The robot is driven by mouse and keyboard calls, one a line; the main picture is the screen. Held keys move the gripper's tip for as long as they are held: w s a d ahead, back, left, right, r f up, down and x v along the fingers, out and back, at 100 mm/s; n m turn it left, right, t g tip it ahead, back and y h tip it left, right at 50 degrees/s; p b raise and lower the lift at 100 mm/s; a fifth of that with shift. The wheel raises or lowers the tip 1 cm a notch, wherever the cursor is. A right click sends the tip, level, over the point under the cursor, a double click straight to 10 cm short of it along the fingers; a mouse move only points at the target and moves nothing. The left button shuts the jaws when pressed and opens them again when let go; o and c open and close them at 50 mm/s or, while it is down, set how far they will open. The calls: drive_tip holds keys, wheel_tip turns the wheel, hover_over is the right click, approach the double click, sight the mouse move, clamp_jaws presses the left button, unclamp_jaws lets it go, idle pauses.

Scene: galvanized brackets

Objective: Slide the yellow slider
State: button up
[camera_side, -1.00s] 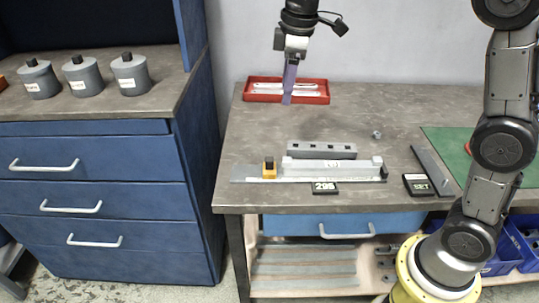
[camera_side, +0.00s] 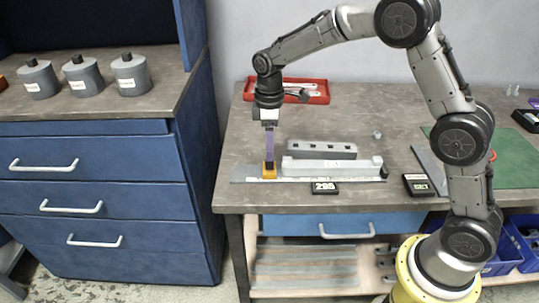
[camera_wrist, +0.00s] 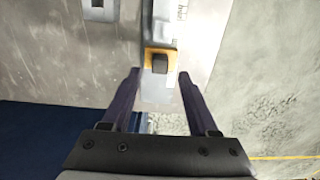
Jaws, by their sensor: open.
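The yellow slider (camera_side: 269,171) sits near the left end of a flat grey rail (camera_side: 243,174) on the workbench. In the wrist view the slider (camera_wrist: 161,60) shows a dark knob on top. My gripper (camera_side: 268,160) points down right over the slider in the side view, its purple fingers hiding the knob. In the wrist view my gripper (camera_wrist: 157,75) is open, with one finger on each side of the slider's line and the slider just ahead of the tips. I cannot tell whether the fingers touch it.
A light grey bar (camera_side: 320,166) lies along the rail to the slider's right. A grey block with holes (camera_side: 320,150) stands behind it. A "295" display (camera_side: 325,188) and a "SET" box (camera_side: 418,185) are in front. A red tray (camera_side: 318,97) lies at the back.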

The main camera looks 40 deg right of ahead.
sight(269, 166)
drive_tip(key=shift+f, duration=1.95)
drive_tip(key=shift+c, duration=0.3)
clamp_jaws()
drive_tip(key=shift+r, duration=0.1)
